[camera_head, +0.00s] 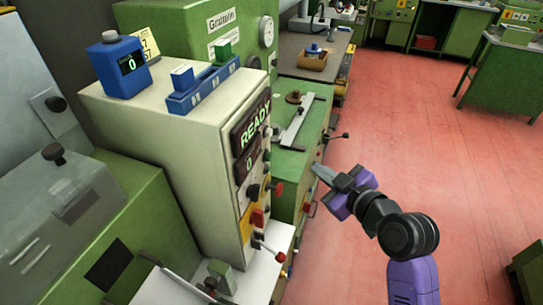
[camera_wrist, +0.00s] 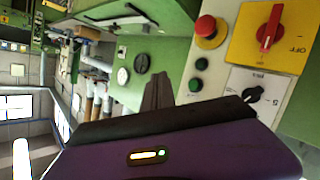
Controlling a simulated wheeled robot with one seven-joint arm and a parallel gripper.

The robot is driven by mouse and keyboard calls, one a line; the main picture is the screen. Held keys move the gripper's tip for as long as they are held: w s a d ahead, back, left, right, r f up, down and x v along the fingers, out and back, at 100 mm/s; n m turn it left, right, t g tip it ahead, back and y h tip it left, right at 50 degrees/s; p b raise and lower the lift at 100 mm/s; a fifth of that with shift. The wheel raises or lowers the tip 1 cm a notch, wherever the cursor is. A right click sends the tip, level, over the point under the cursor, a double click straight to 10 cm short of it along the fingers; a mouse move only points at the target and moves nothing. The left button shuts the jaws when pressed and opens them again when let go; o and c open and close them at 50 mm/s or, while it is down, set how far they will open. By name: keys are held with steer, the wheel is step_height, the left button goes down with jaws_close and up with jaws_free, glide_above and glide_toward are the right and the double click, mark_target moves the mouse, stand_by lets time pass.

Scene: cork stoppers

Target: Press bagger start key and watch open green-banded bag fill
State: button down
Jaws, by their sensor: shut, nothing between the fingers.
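A cream machine cabinet (camera_head: 175,125) stands left of centre in the head view, with a lit display (camera_head: 254,137) reading READY and a 0 panel below it. Its front face carries several small knobs and buttons. In the wrist view, two green buttons (camera_wrist: 200,64) sit below a red mushroom button (camera_wrist: 207,32) on a pale panel; which key is the start key I cannot tell. My gripper (camera_head: 318,171) is shut and empty, right of the cabinet and apart from it in the head view. Its dark fingers (camera_wrist: 158,90) show left of the green buttons. I cannot make out a green-banded bag.
A blue counter (camera_head: 122,66) and a blue rack (camera_head: 203,88) with blocks stand on the cabinet top. A red rotary switch (camera_wrist: 270,28) and a black selector (camera_wrist: 250,93) share the panel. Levers jut from the green bench (camera_head: 290,165). Red floor (camera_head: 430,120) is clear at right.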

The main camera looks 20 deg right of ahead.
steer(key=w+a+p, duration=0.1)
steer(key=w+a, duration=0.4)
steer(key=a, duration=0.2)
stand_by(0.3)
steer(key=shift+w+a, duration=0.1)
steer(key=shift+a, duration=0.1)
stand_by(1.8)
steer(key=shift+w+a, duration=0.2)
steer(key=shift+w+a, duration=0.25)
steer(key=shift+a, duration=0.15)
stand_by(0.8)
stand_by(0.3)
steer(key=shift+s+d, duration=0.5)
steer(key=shift+d, duration=0.2)
steer(key=shift+s+d, duration=0.75)
steer(key=shift+d, duration=0.3)
steer(key=shift+s+d, duration=0.75)
steer(key=shift+d, duration=0.25)
